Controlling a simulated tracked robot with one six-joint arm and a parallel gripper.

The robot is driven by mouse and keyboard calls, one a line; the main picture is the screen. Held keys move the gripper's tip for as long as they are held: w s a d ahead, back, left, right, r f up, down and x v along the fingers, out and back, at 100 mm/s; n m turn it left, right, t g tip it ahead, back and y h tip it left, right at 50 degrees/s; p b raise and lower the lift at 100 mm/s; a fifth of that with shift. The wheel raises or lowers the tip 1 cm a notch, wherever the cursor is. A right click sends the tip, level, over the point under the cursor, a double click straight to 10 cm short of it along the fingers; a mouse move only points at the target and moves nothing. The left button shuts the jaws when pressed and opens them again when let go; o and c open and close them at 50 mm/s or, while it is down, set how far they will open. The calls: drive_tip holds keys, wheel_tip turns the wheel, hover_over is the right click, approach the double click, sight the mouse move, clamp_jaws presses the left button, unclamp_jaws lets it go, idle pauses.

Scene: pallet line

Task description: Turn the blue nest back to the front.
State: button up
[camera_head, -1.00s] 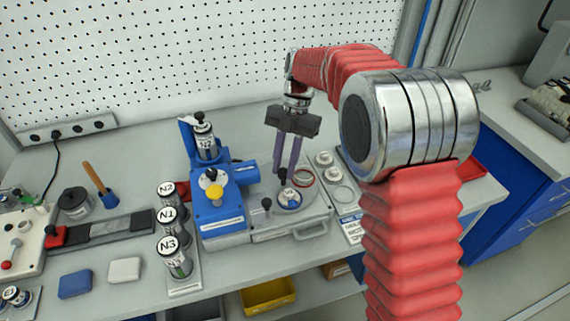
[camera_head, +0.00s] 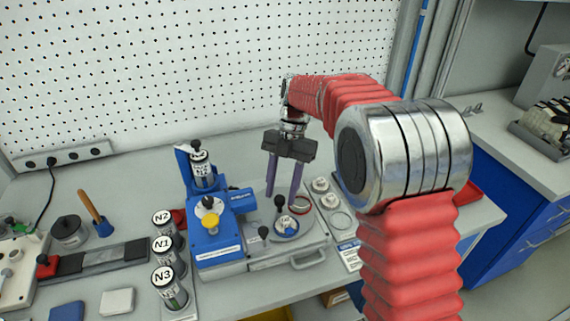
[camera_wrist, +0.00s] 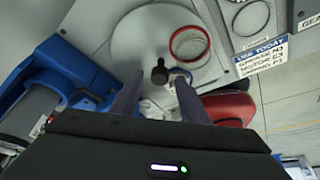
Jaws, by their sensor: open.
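The blue nest (camera_head: 287,226) is a blue-rimmed ring on the round grey turntable plate, on the side near my body camera, with a small part in it. In the wrist view its rim (camera_wrist: 181,72) is mostly hidden by a finger. A black knob (camera_head: 279,202) stands up from the plate beside the nest; it also shows in the wrist view (camera_wrist: 160,72). My gripper (camera_head: 283,197) points down, open and empty, its fingertips on either side of the knob in both views. I cannot tell whether they are level with it.
A red ring nest (camera_head: 303,203) lies on the plate's far right. The blue press unit (camera_head: 214,238) stands close on the left, with canisters N1, N2 and N3 (camera_head: 164,277) beyond it.

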drive_tip(key=v, duration=1.3)
drive_tip(key=shift+w, duration=0.1)
wheel_tip(320, 180, down, 6)
drive_tip(key=w+m+t, duration=0.1)
drive_tip(key=m, duration=1)
drive_tip(key=s+d+r+m+t, duration=0.1)
drive_tip(key=s+d+m+t, duration=0.2)
drive_tip(key=s, duration=0.6)
drive_tip(key=s+d+m+t+h, duration=0.1)
drive_tip(key=s+d+m+t, duration=0.1)
drive_tip(key=s+d+m, duration=0.6)
drive_tip(key=s+d+r+m+t, duration=0.1)
drive_tip(key=s+d+m+t, duration=0.2)
drive_tip(key=s+d+m, duration=0.3)
drive_tip(key=shift+s+r+m+t+h, duration=0.35)
drive_tip(key=shift+s+m, duration=1.25)
drive_tip(key=shift+s, duration=1.5)
